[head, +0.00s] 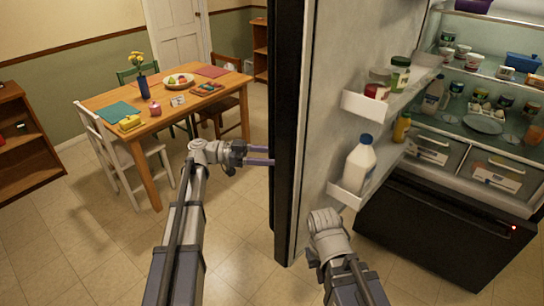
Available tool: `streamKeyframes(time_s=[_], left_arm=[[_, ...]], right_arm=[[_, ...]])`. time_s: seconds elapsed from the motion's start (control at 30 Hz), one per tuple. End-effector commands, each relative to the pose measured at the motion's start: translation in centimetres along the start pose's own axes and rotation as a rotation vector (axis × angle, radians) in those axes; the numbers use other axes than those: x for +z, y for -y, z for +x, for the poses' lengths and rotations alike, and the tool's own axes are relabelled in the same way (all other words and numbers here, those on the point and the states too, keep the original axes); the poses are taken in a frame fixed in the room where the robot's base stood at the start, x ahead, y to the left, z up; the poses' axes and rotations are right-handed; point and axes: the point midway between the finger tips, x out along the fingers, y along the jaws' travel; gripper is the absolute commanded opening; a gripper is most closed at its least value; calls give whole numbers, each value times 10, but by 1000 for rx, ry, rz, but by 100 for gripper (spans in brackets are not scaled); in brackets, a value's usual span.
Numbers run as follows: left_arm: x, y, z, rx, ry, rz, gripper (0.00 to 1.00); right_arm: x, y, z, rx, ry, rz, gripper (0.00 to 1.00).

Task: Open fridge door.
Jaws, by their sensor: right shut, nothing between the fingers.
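The fridge door (338,100) stands swung wide open, its pale inner side with shelves facing right and its black edge facing me. The lit fridge interior (480,100) is in full view. My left gripper (265,156) is left of the door, by its dark outer side. Its two purple fingers show a gap between them, and the tips meet the dark edge. I cannot tell whether they touch it. My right gripper (325,225) is low in front of the door's inner side, shut and empty. Its fingertips are hidden behind its own wrist.
The door shelves hold a white milk bottle (360,168) and jars (399,75). A black lower drawer (445,235) is closed. A wooden table (110,101) with dishes and chairs stands at the back left. Bare tiled floor (240,240) lies between the table and the door.

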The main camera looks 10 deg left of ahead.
Motion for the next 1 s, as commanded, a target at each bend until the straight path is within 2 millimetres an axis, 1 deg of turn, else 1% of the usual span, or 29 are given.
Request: streamKeyframes(time_s=[0.27, 0.37, 0.6, 0.7, 0.83, 1.0], left_arm=[[0, 0, -3, 0, 1, 0, 58], [0, 1, -14, -3, 1, 0, 58], [0, 1, -54, -3, 0, 0, 58], [0, 1, -66, -1, 0, 0, 58], [0, 1, -76, -1, 0, 0, 58], [0, 0, -79, 1, 0, 0, 58]], right_arm=[[0, 0, 0, 0, 0, 0, 0], [0, 0, 0, 0, 0, 0, 0], [0, 0, 0, 0, 0, 0, 0], [0, 0, 0, 0, 0, 0, 0], [0, 0, 0, 0, 0, 0, 0], [0, 0, 0, 0, 0, 0, 0]])
